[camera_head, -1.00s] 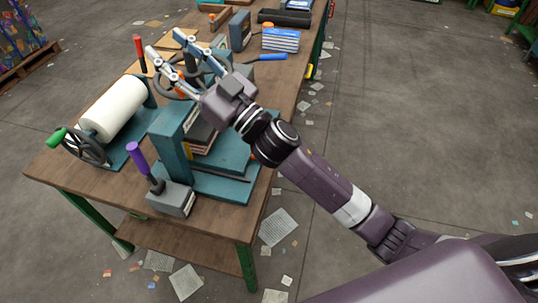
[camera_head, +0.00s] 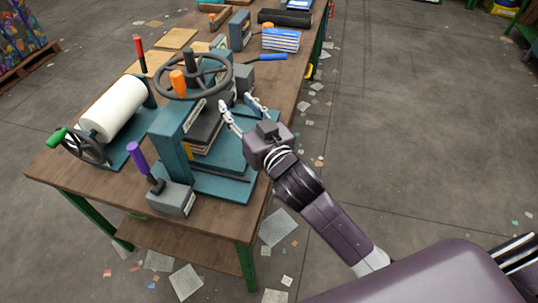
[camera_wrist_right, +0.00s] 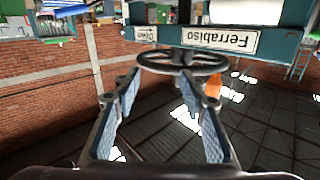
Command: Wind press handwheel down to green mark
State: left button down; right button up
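The press handwheel (camera_head: 160,83) is a dark spoked ring lying flat on top of a teal press (camera_head: 173,148). An orange crank knob (camera_head: 177,83) stands on its near side. A dark screw post rises through its hub. A dark platen and a stack of sheets sit under the wheel. My right gripper (camera_head: 236,103) is open and empty, right of the press and apart from the wheel. In the right wrist view the wheel (camera_wrist_right: 182,68) and its knob (camera_wrist_right: 213,86) appear upside down beyond the spread fingers (camera_wrist_right: 165,98). I cannot make out the green mark. My left gripper is not in view.
Left of the press is a white roll (camera_head: 114,108) with a green-handled crank wheel. A grey box with a purple lever (camera_head: 140,160) stands in front. A red-handled lever, blue-handled tool (camera_head: 266,58) and blue stack (camera_head: 281,40) lie behind. Floor right of the wooden bench is open.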

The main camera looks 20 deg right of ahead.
jog(key=s+d+f+g+h, duration=0.1)
jog(key=s+d+f+g, duration=0.1)
jog(key=f, duration=0.4)
jog(key=s+d+f+g+h, duration=0.1)
jog(key=s+d+f+g, duration=0.1)
jog(key=s+f, duration=0.3)
jog(key=shift+d+f+m+g, duration=0.3)
jog(key=shift+d+f+m, duration=0.1)
jog(key=shift+d+f, duration=0.15)
jog(key=shift+s, duration=0.1)
